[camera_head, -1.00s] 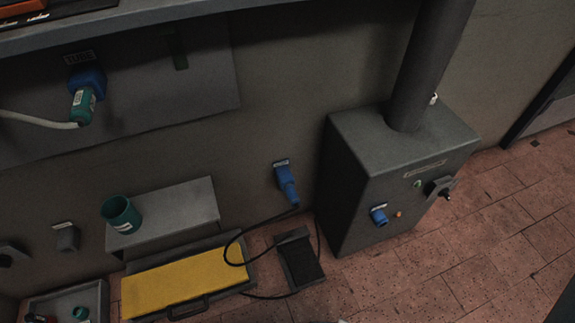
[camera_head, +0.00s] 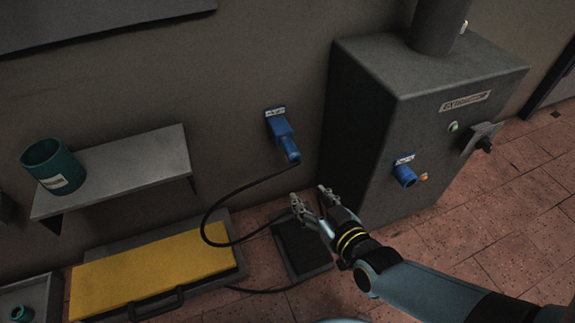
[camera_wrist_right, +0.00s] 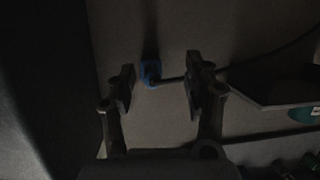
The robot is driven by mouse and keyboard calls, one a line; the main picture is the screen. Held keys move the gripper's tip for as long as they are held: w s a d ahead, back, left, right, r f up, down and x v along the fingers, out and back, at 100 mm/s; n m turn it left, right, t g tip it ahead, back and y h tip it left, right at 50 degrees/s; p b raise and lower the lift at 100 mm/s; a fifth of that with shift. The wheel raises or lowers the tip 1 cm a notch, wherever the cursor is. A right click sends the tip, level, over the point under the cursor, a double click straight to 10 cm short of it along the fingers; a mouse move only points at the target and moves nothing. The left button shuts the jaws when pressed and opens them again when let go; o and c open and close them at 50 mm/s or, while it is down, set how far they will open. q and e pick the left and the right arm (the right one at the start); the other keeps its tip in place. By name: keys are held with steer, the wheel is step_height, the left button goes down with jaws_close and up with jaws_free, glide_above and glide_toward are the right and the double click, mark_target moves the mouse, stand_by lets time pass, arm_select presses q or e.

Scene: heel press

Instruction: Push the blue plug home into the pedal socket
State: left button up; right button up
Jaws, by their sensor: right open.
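The blue plug (camera_head: 288,149) hangs angled downward at the blue wall socket (camera_head: 277,122), which carries a small white label I cannot read for certain. A black cable runs from the plug's lower end. I cannot tell how deep the plug sits. My right gripper (camera_head: 309,196) is open and empty, below the plug and apart from it in the head view. In the right wrist view the blue plug (camera_wrist_right: 150,73) shows beyond the gap between the two fingers (camera_wrist_right: 160,80). My left gripper is not in view.
A grey machine cabinet (camera_head: 372,110) with another blue socket (camera_head: 404,174) stands right of my right gripper. The black pedal (camera_head: 299,246) and a yellow-topped mat (camera_head: 150,268) lie on the floor. A wall shelf (camera_head: 115,175) holds a green cup (camera_head: 52,168).

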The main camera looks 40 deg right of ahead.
mark_target(290, 148)
steer(key=w+t+b, duration=0.1)
steer(key=w+d+r+m+t+h+b, duration=0.1)
steer(key=b, duration=0.1)
steer(key=w+r+t+h+b, duration=0.1)
steer(key=w, duration=0.1)
steer(key=shift+d+r+b, duration=0.15)
steer(key=shift+r+b, duration=0.05)
steer(key=shift+b, duration=0.2)
steer(key=shift+w+r+m, duration=0.15)
steer(key=shift+r+m, duration=0.15)
steer(key=shift+r, duration=0.05)
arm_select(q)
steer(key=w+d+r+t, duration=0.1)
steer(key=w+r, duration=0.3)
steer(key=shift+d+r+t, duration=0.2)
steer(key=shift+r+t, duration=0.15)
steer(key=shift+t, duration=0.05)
arm_select(e)
steer(key=shift+w+d, duration=0.2)
steer(key=shift+w, duration=0.45)
steer(key=x, duration=0.5)
steer(key=shift+w+d+b, duration=0.1)
steer(key=shift+w+b, duration=0.25)
steer(key=shift+b, duration=0.05)
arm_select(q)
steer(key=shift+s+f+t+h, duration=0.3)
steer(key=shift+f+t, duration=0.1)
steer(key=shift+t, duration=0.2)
arm_select(e)
steer(key=shift+x, duration=1)
